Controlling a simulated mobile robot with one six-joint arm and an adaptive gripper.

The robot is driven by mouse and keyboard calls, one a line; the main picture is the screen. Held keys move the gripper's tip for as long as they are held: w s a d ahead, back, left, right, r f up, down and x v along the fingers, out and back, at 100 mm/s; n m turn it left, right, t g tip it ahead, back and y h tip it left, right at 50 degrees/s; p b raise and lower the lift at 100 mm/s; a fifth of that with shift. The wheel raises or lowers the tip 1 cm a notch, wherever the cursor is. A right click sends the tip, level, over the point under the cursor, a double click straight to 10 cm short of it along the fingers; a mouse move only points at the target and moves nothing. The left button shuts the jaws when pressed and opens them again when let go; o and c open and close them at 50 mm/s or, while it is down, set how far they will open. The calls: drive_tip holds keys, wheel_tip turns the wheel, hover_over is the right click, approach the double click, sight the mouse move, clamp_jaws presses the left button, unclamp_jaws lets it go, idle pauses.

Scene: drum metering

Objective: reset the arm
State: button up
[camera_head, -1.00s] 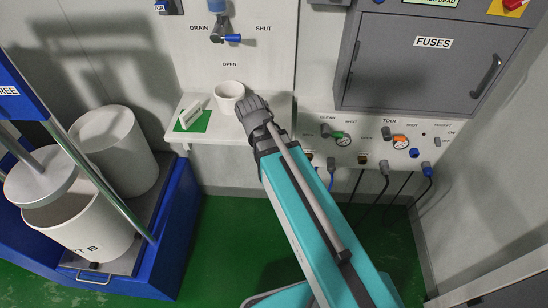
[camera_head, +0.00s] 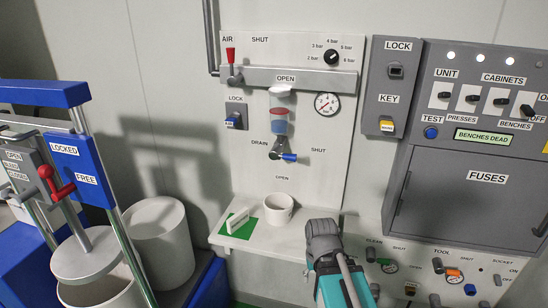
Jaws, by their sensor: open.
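My arm (camera_head: 335,287) shows as a teal link rising from the bottom edge of the head view. It ends in a grey ribbed joint (camera_head: 322,240) in front of the right part of the white shelf (camera_head: 262,236). My gripper is not visible, and I cannot see anything held. A white cup (camera_head: 278,208) stands upright on the shelf, left of the joint and apart from it in the picture. A white block-like piece (camera_head: 237,221) stands on a green patch (camera_head: 243,230) left of the cup.
A wall panel (camera_head: 250,165) with valves and a gauge (camera_head: 327,104) is behind the shelf. The grey fuse cabinet (camera_head: 470,190) is at right. At left, a blue press frame (camera_head: 77,170) has a red handle (camera_head: 57,183) and a white drum (camera_head: 160,240) beside it.

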wheel_tip(320, 180, up, 9)
drive_tip(key=p, duration=0.8)
drive_tip(key=shift+f, duration=0.1)
idle(0.6)
